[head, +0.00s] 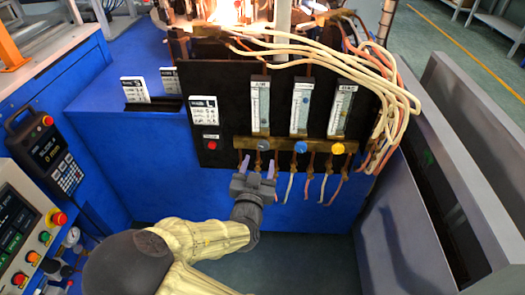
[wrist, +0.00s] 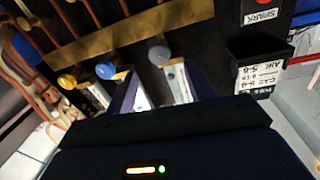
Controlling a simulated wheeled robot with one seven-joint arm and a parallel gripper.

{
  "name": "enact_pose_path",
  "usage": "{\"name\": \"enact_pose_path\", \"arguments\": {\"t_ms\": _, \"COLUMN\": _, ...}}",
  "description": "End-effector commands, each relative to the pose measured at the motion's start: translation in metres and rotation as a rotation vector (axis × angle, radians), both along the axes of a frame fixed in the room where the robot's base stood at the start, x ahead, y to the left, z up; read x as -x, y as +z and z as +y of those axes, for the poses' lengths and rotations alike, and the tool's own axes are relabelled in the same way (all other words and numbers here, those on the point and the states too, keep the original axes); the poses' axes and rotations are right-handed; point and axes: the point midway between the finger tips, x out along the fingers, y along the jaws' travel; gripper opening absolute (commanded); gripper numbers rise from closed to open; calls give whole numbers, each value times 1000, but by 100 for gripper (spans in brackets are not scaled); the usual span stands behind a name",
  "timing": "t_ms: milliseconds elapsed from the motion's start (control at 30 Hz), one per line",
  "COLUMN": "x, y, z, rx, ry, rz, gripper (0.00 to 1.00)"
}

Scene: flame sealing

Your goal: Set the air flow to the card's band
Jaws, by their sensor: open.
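The black panel carries three flow tubes, and the left one (head: 260,105) is labelled AIR. Below it is a grey knob (head: 263,145), which also shows in the wrist view (wrist: 159,55). My gripper (head: 257,167) is open and empty just below the grey knob. In the wrist view its two fingers (wrist: 156,84) point toward that knob, which appears just past their tips, apart from them. A white card (head: 204,110) is on the panel's left. It shows in the wrist view (wrist: 264,76) with an AIR line, its numbers hard to read. The float reading is too small to tell.
A blue knob (head: 300,147) and a yellow knob (head: 337,148) sit right of the grey one on the brass manifold. A red spark button (head: 211,145) is to the left. Hoses hang below and at right. A flame burns above the panel. Grey barriers (head: 415,190) stand at right.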

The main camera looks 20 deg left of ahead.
Motion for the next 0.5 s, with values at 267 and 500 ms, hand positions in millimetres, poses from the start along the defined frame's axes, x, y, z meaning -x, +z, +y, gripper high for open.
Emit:
{"name": "enact_pose_path", "arguments": {"t_ms": 267, "x": -48, "y": -1, "z": 5, "rx": -1, "ry": -2, "rz": -1, "gripper": 53}}
{"name": "enact_pose_path", "arguments": {"t_ms": 500, "x": -66, "y": 0, "z": 8, "rx": 0, "ry": -1, "rz": 0, "gripper": 53}}
